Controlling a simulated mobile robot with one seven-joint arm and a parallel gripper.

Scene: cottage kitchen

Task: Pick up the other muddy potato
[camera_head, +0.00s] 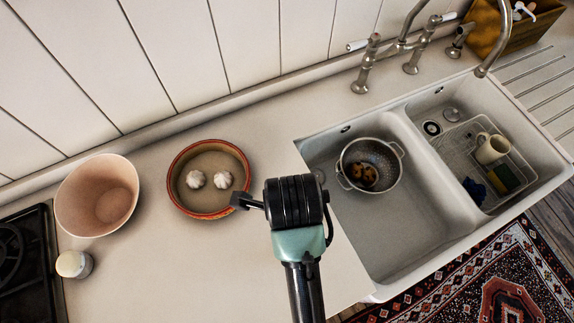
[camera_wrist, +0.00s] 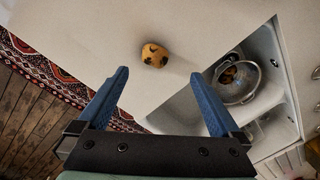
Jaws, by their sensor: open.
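A muddy potato (camera_wrist: 154,55), yellow-brown with dark spots, lies on the pale counter in the wrist view. My gripper (camera_wrist: 160,76) is open and empty, its two blue fingers spread apart. The potato appears beyond the fingertips, near the middle between them, and is not touched. In the head view my gripper (camera_head: 290,205) is over the counter just left of the sink, and I cannot see this potato there. A metal colander (camera_head: 398,172) stands in the left sink basin with brown potato (camera_head: 363,174) in it; I cannot tell how many pieces.
A red-rimmed bowl (camera_head: 178,162) with two whitish bulbs stands left of my gripper. A large pinkish bowl (camera_head: 80,205), a small jar (camera_head: 73,264) and a black hob (camera_head: 25,265) are further left. The right basin holds a rack with a mug (camera_head: 491,148). A tap (camera_head: 405,45) stands behind.

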